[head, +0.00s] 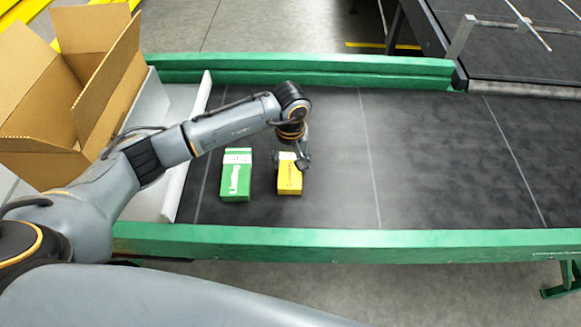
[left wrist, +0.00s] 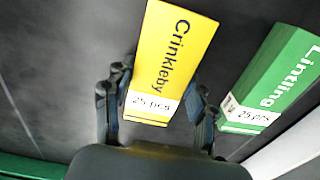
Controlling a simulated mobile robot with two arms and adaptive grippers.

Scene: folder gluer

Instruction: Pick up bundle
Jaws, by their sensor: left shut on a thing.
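A yellow bundle (head: 289,180) marked "Crinkleby" and "25 pcs" is on the dark conveyor belt. My left gripper (head: 301,161) is at its far end, reaching over from the left. In the left wrist view the yellow bundle (left wrist: 176,55) runs between the two fingers of the left gripper (left wrist: 157,84), which is shut on it near its labelled end. A green bundle (head: 236,176) marked "Lintling" lies to the left of the yellow one, with a gap between them. The green bundle (left wrist: 270,85) is on the right in the left wrist view. My right gripper is not in view.
The belt (head: 440,170) is bare to the right of the bundles. Green rails (head: 350,243) edge it front and back. An open cardboard box (head: 55,105) stands at the left, beyond a pale upright plate (head: 192,150) at the belt's end. Another dark conveyor is at the top right.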

